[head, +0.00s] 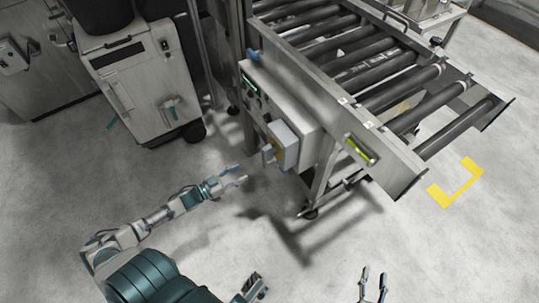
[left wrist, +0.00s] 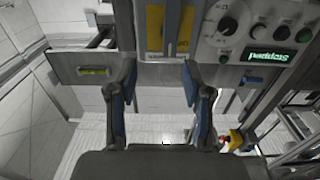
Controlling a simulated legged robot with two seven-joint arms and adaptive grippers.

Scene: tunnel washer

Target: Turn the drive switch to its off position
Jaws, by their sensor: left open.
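A grey control box (head: 275,105) hangs on the side of the roller conveyor. Its lower part carries a yellow plate (head: 290,154) with a grey handle (head: 268,154) standing out from it; this looks like the drive switch. In the left wrist view the yellow plate (left wrist: 154,28) shows at top centre with the grey handle (left wrist: 171,28) running up and down across it. My left gripper (head: 238,177) is open and empty, lower left of the handle and apart from it. In the left wrist view its fingers (left wrist: 160,75) are spread below the plate. My right gripper (head: 373,278) is open and empty at the bottom edge.
Beside the plate are a round dial (left wrist: 228,27), several buttons and a green display (left wrist: 268,57) reading "Stopped", upside down. A yellow-green level (head: 360,150) is on the conveyor frame (head: 395,165). A grey wheeled cabinet (head: 140,85) stands at left. The floor around my left gripper is clear.

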